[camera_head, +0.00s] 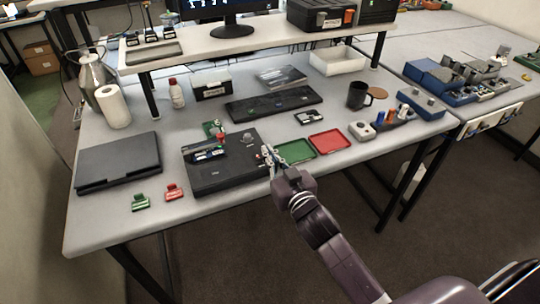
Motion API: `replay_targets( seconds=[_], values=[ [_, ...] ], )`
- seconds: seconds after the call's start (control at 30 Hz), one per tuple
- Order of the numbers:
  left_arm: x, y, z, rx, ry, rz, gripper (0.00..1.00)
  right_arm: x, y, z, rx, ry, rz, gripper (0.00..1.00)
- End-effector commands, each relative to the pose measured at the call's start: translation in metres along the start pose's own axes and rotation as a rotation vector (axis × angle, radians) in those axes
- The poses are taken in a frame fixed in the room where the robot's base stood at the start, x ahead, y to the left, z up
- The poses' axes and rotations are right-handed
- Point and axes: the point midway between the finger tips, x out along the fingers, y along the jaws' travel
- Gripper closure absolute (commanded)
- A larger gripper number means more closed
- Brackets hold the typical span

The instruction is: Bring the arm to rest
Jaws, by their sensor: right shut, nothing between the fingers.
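My right arm reaches in from the lower right of the head view. My right gripper (268,157) is at the front edge of the table (130,225), just right of a black box-like station (225,178) and left of the green tray (294,151). Its fingers are shut and nothing shows between them. I cannot tell whether the fingertips touch the station. My left gripper is not in view.
A red tray (330,141) lies beside the green one. A closed black laptop (118,161), a green clip (141,202) and a red clip (174,192) lie left. A keyboard (274,104) and black mug (358,95) stand behind. Floor in front is clear.

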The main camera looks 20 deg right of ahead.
Motion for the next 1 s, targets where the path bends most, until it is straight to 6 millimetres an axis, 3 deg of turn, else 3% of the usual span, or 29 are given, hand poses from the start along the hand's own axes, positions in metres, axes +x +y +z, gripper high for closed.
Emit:
replay_targets(
  seconds=[0.7, 0.77, 0.87, 1.0],
  values=[
    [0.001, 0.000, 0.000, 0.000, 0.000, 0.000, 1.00, -0.010, 0.002, 0.004, -0.001, -0.023, 0.008, 1.00],
    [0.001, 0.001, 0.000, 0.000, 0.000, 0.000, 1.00, -0.017, 0.004, 0.014, -0.001, -0.066, 0.022, 1.00],
    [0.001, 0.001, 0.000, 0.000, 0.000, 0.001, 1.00, -0.040, 0.009, 0.047, -0.006, -0.199, 0.056, 1.00],
    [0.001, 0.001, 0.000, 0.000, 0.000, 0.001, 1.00, -0.099, 0.012, 0.106, -0.026, -0.475, 0.083, 1.00]
  ],
)
